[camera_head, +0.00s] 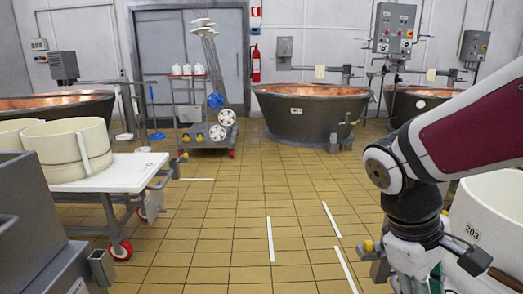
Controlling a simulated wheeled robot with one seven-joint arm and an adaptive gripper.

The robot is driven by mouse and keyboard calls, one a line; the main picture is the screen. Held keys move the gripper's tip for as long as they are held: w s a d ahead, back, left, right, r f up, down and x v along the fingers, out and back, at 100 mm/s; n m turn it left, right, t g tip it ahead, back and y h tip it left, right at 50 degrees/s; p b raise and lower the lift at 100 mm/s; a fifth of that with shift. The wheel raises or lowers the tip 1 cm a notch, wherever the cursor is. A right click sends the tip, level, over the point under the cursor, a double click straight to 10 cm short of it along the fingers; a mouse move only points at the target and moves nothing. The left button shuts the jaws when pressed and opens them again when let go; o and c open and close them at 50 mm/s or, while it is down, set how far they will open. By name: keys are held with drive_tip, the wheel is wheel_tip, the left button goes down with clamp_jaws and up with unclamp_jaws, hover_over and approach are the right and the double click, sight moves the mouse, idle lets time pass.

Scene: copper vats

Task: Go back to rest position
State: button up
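My arm enters from the right edge, dark red and white, and bends down at a dark joint. My gripper (412,262) hangs below that joint at the lower right. Its lower end runs out of the bottom of the picture, so I cannot tell whether it is open or shut, or whether it holds anything.
A white vat marked 203 (492,228) stands close at the right, partly behind my arm. A wheeled white table (110,176) with cream moulds (66,146) is at left. Copper vats (312,112) and a cart (205,133) stand behind. The tiled floor (230,215) between is clear.

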drive_tip(key=s+a+r+m+t+y, duration=0.1)
drive_tip(key=s+a+r+m+y, duration=0.15)
drive_tip(key=s, duration=0.55)
drive_tip(key=s+a+r+m+t+y, duration=0.1)
drive_tip(key=s+a+m+y, duration=0.2)
drive_tip(key=s, duration=0.4)
wheel_tip(320, 180, up, 28)
drive_tip(key=t+h+p, duration=0.1)
drive_tip(key=t+p, duration=0.2)
drive_tip(key=p, duration=2.3)
drive_tip(key=shift+a+t, duration=0.3)
drive_tip(key=shift+a, duration=0.1)
drive_tip(key=shift+s, duration=0.1)
